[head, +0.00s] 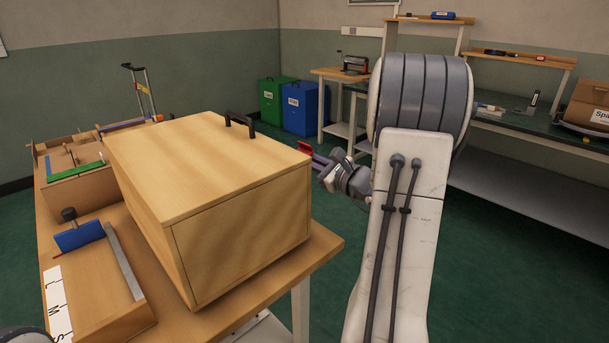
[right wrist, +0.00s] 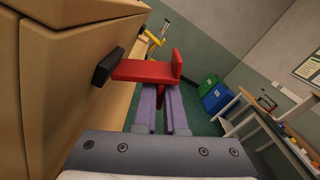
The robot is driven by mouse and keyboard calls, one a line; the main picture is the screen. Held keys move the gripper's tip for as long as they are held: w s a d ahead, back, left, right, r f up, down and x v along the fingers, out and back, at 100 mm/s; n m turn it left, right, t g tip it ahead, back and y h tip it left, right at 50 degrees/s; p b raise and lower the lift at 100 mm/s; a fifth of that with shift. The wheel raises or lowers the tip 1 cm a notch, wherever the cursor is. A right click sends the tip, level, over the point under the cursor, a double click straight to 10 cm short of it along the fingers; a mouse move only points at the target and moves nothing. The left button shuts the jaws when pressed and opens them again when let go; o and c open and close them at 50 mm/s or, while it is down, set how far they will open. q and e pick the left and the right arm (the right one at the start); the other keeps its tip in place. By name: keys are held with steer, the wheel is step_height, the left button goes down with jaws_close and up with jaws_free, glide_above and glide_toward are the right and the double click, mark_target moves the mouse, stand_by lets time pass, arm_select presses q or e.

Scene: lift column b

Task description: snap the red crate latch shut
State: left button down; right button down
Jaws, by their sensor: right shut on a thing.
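The wooden crate (head: 240,235) stands on a table with its lid down; the lid has a dark handle (head: 239,121). The red latch (head: 305,148) shows at the crate's right side in the head view. In the right wrist view the red latch (right wrist: 143,70) sticks out from a black mount (right wrist: 107,66) on the crate's side and ends in an upturned tab. My right gripper (right wrist: 162,90) is shut on the latch, its purple fingers reaching up to it. The fingertips are partly hidden behind the latch. My left gripper is not in view.
A wooden tray with a blue block (head: 79,236) lies left of the crate, with another wooden box (head: 75,188) behind it. A green bin (head: 275,103) and a blue bin (head: 303,107) stand by the far wall. Green floor is open right of the table.

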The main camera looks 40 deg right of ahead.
steer(key=a+r+n+b, duration=0.1)
steer(key=n+b, duration=0.2)
steer(key=b, duration=0.3)
steer(key=r+n+b, duration=0.1)
steer(key=n+b, duration=0.3)
steer(key=b, duration=0.1)
steer(key=a+r+n+b, duration=0.1)
steer(key=n+b, duration=0.3)
steer(key=b, duration=0.2)
steer(key=shift+s+a+r+b, duration=0.1)
steer(key=shift+s+a+b, duration=0.05)
steer(key=shift+a+b, duration=0.15)
steer(key=shift+a+r+n+b, duration=0.3)
steer(key=shift+r+n+b, duration=0.1)
steer(key=shift+n+b, duration=0.7)
steer(key=c, duration=1)
jaws_free()
steer(key=shift+s+r, duration=0.1)
steer(key=shift+s, duration=0.05)
steer(key=s, duration=0.3)
steer(key=s+p, duration=0.1)
steer(key=s, duration=0.6)
steer(key=shift+s+d+p, duration=0.1)
steer(key=shift+d+p, duration=0.25)
steer(key=shift+p, duration=0.05)
